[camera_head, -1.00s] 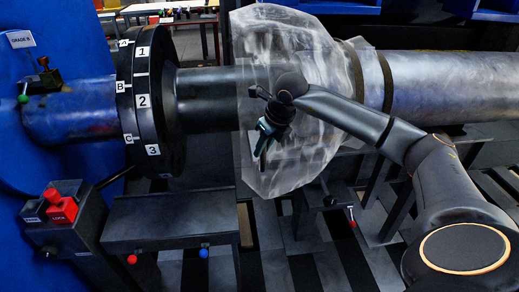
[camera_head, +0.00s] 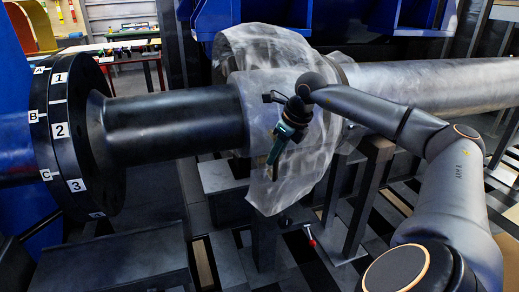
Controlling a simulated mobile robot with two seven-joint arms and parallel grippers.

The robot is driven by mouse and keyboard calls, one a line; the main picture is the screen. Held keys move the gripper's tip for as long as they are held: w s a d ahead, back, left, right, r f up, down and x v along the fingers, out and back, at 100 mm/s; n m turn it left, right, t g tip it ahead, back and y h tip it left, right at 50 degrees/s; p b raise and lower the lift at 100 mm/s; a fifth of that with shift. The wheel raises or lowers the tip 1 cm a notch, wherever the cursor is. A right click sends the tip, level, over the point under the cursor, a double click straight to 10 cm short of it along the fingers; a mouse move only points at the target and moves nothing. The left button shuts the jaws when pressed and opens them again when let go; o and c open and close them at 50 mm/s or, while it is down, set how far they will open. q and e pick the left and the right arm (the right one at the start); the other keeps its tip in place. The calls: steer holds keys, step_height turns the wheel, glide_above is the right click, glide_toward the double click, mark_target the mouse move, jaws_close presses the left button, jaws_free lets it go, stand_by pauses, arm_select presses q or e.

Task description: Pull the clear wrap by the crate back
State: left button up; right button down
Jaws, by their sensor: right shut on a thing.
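The clear wrap (camera_head: 262,55) is a crinkled, see-through sheet around the long horizontal shaft, near the middle of the head view. Its lower part hangs below the shaft. My right gripper (camera_head: 275,160) is in front of the wrap, pointing down and left, and is shut on the wrap. The fingertips and the pinched part are small and dark. My left gripper is not in view. I cannot make out a crate for certain.
A black flange (camera_head: 75,135) with number and letter labels stands at the left on the dark shaft (camera_head: 170,130). A grey pipe (camera_head: 430,85) runs to the right. Stands and a red-knobbed lever (camera_head: 309,235) are below. A table (camera_head: 110,47) stands behind.

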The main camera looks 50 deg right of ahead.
steer(key=shift+s+d+r, duration=0.1)
steer(key=shift+s+d, duration=0.05)
steer(key=shift+d, duration=0.3)
steer(key=c, duration=1.1)
jaws_free()
steer(key=o, duration=0.3)
steer(key=shift+o, duration=0.2)
